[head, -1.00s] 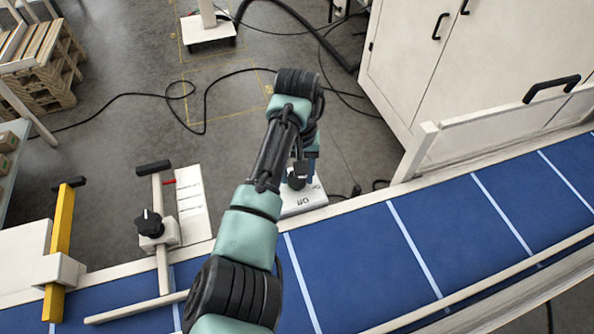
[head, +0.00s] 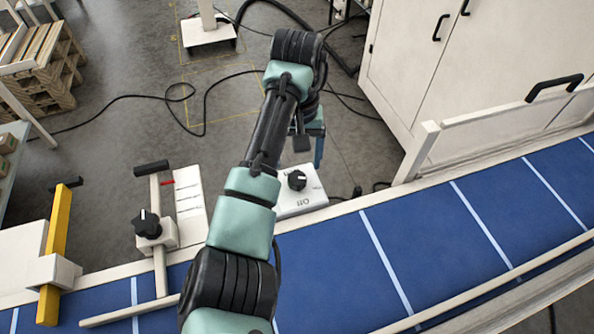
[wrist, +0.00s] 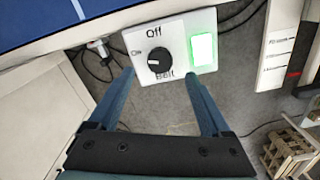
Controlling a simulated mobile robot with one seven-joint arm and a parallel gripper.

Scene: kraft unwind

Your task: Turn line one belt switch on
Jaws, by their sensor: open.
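The belt switch is a white box (wrist: 180,40) labelled Off, On and Belt, with a lit green lamp (wrist: 203,49). Its black knob (wrist: 159,59) has a white mark that points left, toward the On label, in the wrist view. In the head view the switch box (head: 297,203) sits at the belt's far edge, with the knob (head: 297,180) in plain sight. My gripper (head: 309,152) is open and empty, apart from the knob, beyond it in the head view. In the wrist view my gripper's fingers (wrist: 158,77) frame the lower part of the box.
The blue belt (head: 330,260) with pale cross lines runs along the near side. A post with another black knob (head: 148,224) and a yellow bar (head: 57,240) stand at left. A white cabinet (head: 450,70) stands at right. Cables lie on the floor behind the switch.

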